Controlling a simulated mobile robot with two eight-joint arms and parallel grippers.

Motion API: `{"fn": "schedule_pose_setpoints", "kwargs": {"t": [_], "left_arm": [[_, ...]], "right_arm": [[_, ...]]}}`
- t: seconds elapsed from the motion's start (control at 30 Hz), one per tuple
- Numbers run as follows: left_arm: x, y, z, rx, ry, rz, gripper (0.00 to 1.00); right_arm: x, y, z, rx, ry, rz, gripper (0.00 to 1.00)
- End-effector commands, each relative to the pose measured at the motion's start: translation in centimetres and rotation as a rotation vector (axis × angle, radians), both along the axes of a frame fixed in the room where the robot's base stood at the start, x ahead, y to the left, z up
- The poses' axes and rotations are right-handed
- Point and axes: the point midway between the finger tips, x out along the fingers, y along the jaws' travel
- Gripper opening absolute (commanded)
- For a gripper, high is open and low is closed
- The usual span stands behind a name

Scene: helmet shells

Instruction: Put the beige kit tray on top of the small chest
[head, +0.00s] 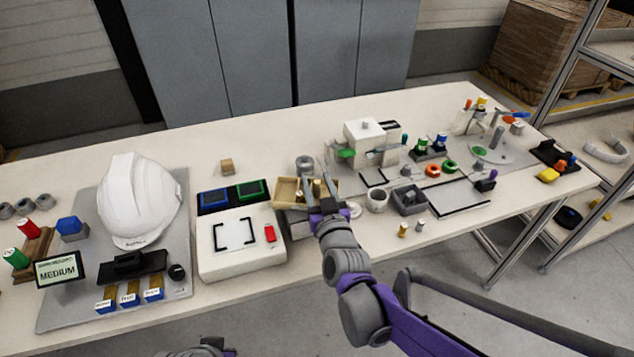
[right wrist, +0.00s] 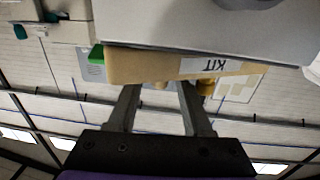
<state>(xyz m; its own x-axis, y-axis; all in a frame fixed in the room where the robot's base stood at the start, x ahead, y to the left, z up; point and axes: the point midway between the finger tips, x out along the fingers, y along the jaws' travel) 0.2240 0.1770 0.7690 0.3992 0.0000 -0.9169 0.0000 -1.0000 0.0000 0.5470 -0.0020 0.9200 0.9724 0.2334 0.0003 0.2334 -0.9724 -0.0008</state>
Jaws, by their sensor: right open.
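The beige kit tray (head: 288,193) sits near the middle of the table and appears to rest on the small grey chest (head: 299,224). Small brass-coloured pieces show inside it. In the right wrist view, which is upside down, the tray (right wrist: 150,66) bears the label KIT and lies against the grey chest (right wrist: 200,28). My right gripper (head: 319,191) is at the tray's front right side in the head view. It is open, its fingers (right wrist: 158,92) apart and pointing at the tray, with nothing visibly held. My arm hides part of the tray and chest. My left gripper is not clearly visible.
A white box (head: 240,262) stands left of the chest, with a helmet (head: 138,200) farther left. A grey cup (head: 377,200) and a dark open bin (head: 409,199) are close on the right. A grey ring-shaped part (head: 305,166) is behind the tray.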

Motion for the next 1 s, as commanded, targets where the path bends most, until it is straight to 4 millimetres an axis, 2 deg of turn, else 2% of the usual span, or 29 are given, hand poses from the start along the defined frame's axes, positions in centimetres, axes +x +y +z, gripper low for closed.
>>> {"fn": "schedule_pose_setpoints", "kwargs": {"t": [0.3,0.5,0.67,0.87,1.0], "left_arm": [[0.0,0.0,0.8,0.0,-0.003,0.0,0.0],[0.0,0.0,1.2,0.0,-0.004,0.0,0.0],[0.0,0.0,1.4,0.0,-0.005,0.0,0.0],[0.0,0.0,1.4,0.0,-0.005,0.0,0.0],[0.0,0.0,1.4,0.0,-0.005,0.0,0.0]], "right_arm": [[-6.4,-1.5,0.1,0.001,-0.001,0.001,0.5],[-9.8,-2.3,0.1,0.001,-0.001,0.001,0.5],[-11.1,-2.7,0.0,0.0,0.0,0.0,0.5],[-11.3,-2.7,-0.1,0.0,0.002,0.001,0.5],[-12.0,-3.5,-1.2,-0.022,0.087,0.02,0.5]]}}
